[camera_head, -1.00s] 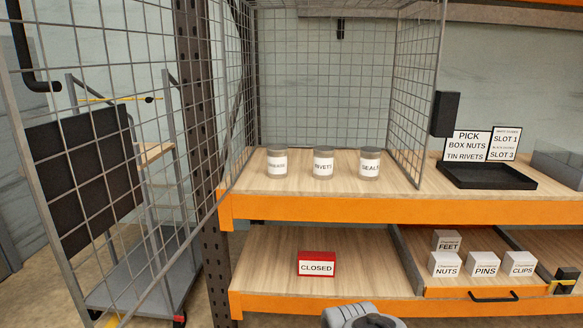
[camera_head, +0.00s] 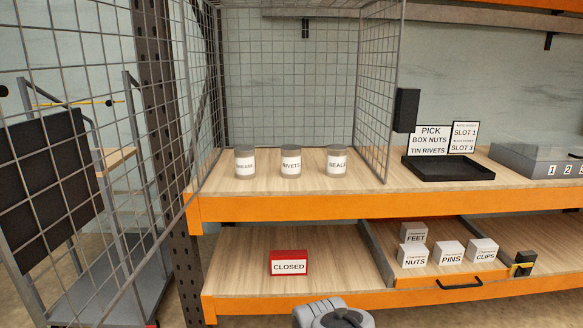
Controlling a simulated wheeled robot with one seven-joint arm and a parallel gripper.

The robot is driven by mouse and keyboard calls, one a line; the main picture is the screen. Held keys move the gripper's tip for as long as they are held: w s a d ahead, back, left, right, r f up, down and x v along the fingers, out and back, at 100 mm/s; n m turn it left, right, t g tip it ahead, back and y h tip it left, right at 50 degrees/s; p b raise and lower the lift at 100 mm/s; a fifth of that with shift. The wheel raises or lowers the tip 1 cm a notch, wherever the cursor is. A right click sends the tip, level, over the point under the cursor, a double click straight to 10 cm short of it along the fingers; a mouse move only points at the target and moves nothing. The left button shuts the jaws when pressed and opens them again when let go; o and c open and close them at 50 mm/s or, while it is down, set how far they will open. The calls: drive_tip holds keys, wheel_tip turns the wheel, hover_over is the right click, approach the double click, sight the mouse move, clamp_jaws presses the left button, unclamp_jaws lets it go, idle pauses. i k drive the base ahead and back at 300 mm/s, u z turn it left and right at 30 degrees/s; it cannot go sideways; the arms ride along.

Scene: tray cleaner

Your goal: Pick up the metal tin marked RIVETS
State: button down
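The metal tin marked RIVETS (camera_head: 291,162) stands upright on the upper wooden shelf, in the middle of a row of three similar grey tins with white labels. The tin to its left (camera_head: 245,162) has a label that is hard to read. The tin to its right (camera_head: 337,162) is marked SEALS. Gaps separate the tins. A grey rounded part of my own body shows at the bottom edge, below the lower shelf. My gripper's fingers are not in view.
Wire mesh panels (camera_head: 376,85) flank the tins at left and right; the front is open above the orange shelf edge (camera_head: 380,206). A black tray (camera_head: 447,169) with sign cards stands right. Below are a red CLOSED box (camera_head: 289,262) and several small white boxes (camera_head: 449,253). A trolley stands left.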

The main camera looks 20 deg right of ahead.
sight(290, 154)
drive_tip(key=z, duration=1)
drive_tip(key=i, duration=1.4)
drive_tip(key=u, duration=3.2)
